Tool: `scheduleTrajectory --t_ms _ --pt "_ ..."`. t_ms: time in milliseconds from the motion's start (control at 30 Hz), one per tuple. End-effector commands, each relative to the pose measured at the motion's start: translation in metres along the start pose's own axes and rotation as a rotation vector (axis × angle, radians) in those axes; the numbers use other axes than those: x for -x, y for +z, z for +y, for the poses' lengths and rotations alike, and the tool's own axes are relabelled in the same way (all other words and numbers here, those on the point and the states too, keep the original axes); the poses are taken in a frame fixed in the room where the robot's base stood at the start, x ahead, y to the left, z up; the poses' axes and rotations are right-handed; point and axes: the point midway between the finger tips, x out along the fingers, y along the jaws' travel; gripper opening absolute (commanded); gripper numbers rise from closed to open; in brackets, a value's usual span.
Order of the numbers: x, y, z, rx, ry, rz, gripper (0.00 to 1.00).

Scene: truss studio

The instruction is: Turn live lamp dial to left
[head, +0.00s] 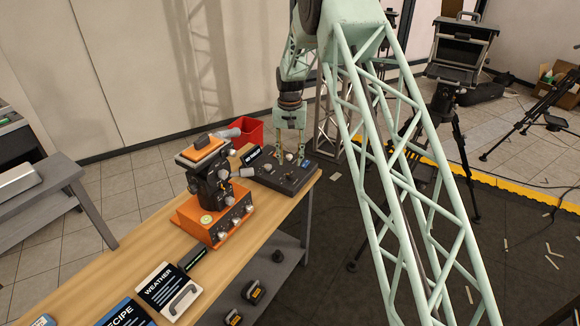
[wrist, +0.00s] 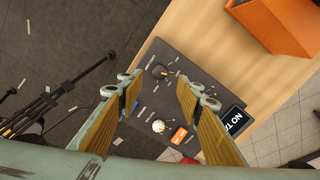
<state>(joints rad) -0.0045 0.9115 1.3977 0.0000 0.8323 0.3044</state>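A dark control panel (head: 262,177) lies at the far end of the wooden table; it also fills the middle of the wrist view (wrist: 185,85). A black dial (wrist: 160,71) with small white marks around it sits on the panel. Its lettering is too small to read, so I cannot confirm it is the live lamp dial. A white round knob (wrist: 158,126) and an orange label or button (wrist: 179,135) are also on the panel. My gripper (head: 291,157) points down over the panel. In the wrist view its fingers (wrist: 158,82) are apart, with the black dial between them in the picture and nothing held.
An orange device (head: 207,218) with knobs and a dark upper part stands beside the panel. A small dark sign (wrist: 236,119) stands at the panel's edge. A red bin (head: 250,132) is behind. Weather and recipe cards (head: 168,290) lie at the near end.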

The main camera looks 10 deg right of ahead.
Motion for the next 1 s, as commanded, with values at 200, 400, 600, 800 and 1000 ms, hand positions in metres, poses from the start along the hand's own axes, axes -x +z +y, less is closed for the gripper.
scheduleTrajectory --t_ms 200,400,600,800,1000 --pt "0.029 -0.001 0.000 0.000 -0.001 0.002 0.33" --pt "0.043 0.000 0.000 0.000 0.000 0.001 0.33" --pt "0.047 0.000 0.000 0.000 0.000 0.000 0.33" --pt "0.047 0.000 0.000 0.000 0.000 0.000 0.33" --pt "0.049 0.000 0.000 0.000 0.000 0.002 0.33"
